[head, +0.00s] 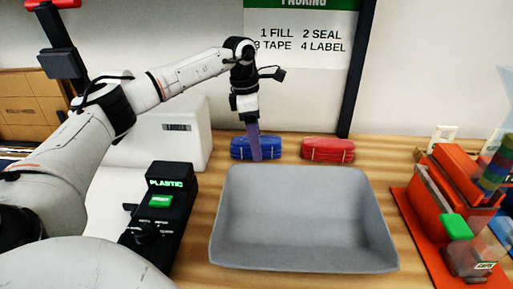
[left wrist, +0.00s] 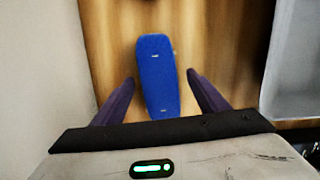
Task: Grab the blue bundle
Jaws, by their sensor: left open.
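The blue bundle (head: 241,148) lies on the wooden table behind the grey tray, with a red bundle (head: 327,149) to its right. My left gripper (head: 256,157) reaches down over the blue bundle, and one finger covers part of it in the head view. In the left wrist view the blue bundle (left wrist: 158,75) extends lengthwise between the open fingers of the left gripper (left wrist: 160,88), with a gap on each side. I cannot tell whether the fingertips are at the bundle's height. My right gripper is not in view.
The grey tray (head: 305,262) stands in front of the bundles; its edge also shows at right in the left wrist view (left wrist: 268,100). A black control box (head: 165,210) and a white machine (head: 180,130) stand left. An orange device (head: 450,180) stands right.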

